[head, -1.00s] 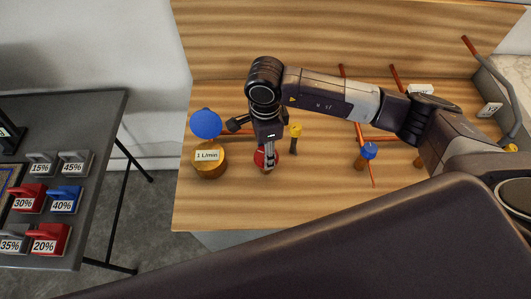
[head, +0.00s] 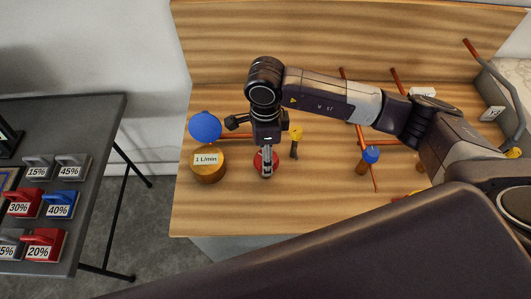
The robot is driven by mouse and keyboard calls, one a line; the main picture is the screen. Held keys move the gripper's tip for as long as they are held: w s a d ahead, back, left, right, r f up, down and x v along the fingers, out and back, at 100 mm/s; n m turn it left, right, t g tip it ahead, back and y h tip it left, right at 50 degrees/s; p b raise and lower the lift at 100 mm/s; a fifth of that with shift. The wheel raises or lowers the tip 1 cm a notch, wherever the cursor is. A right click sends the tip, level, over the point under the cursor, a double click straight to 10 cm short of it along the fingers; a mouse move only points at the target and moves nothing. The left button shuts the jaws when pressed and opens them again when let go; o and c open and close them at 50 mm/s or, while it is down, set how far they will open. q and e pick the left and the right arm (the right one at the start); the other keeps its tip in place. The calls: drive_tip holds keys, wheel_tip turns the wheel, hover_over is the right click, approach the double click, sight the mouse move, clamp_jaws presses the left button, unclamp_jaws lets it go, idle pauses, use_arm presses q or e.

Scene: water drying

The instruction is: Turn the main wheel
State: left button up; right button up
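A red round wheel (head: 257,161) is on the wooden board, right of a brass cylinder labelled "1 L/min" (head: 208,166). My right arm comes in from the right, and its gripper (head: 267,173) points down over the red wheel. The fingers look close together and cover the wheel's middle; whether they grip it is unclear. A larger blue disc (head: 205,127) stands behind the brass cylinder. A small yellow handle (head: 295,133) and a small blue knob (head: 371,154) are farther right. No label shows which is the main wheel. My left gripper is out of view.
Copper pipes (head: 359,127) run across the wooden board (head: 320,205) and up its back panel. A dark table (head: 98,150) at left holds red, blue and grey blocks marked with percentages. A gap of grey floor separates it from the board.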

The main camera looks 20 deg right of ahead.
drive_tip(key=shift+o, duration=0.3)
wheel_tip(320, 180, up, 12)
idle(0.4)
idle(0.5)
